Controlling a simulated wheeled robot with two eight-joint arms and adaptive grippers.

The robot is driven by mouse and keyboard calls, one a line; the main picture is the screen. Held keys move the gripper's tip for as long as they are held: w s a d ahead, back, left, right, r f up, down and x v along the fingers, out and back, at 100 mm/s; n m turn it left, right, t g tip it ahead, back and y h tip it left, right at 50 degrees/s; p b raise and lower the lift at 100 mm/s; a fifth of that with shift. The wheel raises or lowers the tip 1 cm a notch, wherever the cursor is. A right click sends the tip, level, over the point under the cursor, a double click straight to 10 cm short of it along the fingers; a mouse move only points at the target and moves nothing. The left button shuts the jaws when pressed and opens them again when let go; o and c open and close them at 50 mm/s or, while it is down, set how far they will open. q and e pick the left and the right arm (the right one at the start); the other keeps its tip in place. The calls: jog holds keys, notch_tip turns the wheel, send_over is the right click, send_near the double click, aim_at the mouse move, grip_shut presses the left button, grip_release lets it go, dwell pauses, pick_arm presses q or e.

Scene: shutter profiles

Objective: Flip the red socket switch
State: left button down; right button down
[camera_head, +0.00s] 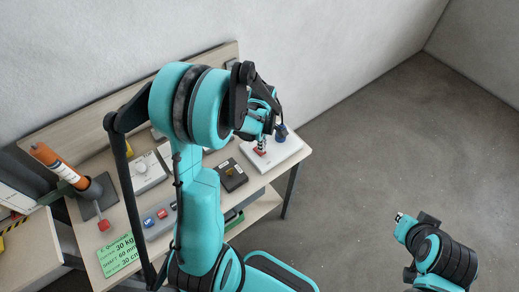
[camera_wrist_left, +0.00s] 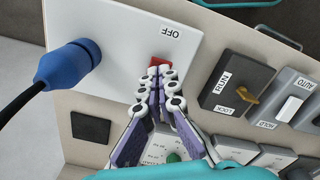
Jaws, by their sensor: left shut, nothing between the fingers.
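The red socket switch (camera_wrist_left: 160,63) sits on a white socket plate (camera_wrist_left: 120,25) beside an OFF label. My left gripper (camera_wrist_left: 158,86) is shut and empty, its fingertips right at the switch and covering its near part. I cannot tell whether they touch it. In the head view the left gripper (camera_head: 263,141) is over the white socket box (camera_head: 289,151) at the bench's right end, with the red switch (camera_head: 260,152) just below it.
A blue plug (camera_wrist_left: 68,65) with a black cable is in the socket. A black RUN/LOCK key switch (camera_wrist_left: 236,84) is close on the right. The workbench (camera_head: 92,262) also holds an orange-and-white cylinder (camera_head: 58,164) and a green label (camera_head: 118,257). Open floor lies to the right.

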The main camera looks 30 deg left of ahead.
pick_arm(q)
jog(key=shift+f+b, duration=1.05)
jog(key=shift+f, duration=0.05)
dwell(0.8)
jog(key=shift+r+p, duration=2.5)
jog(key=shift+r, duration=1.05)
jog(key=shift+s+d+r+m+b, duration=0.1)
jog(key=shift+d+r+m+b, duration=0.15)
jog(key=shift+m+b, duration=0.15)
jog(key=s+d+r+m+t+b, duration=0.2)
jog(key=s+d+m+t+b, duration=0.5)
jog(key=m, duration=1.1)
jog(key=s+d+b, duration=0.3)
jog(key=s, duration=0.1)
jog(key=shift+r+m+b, duration=0.3)
jog(key=shift+r+m, duration=0.05)
jog(key=shift+m, duration=0.05)
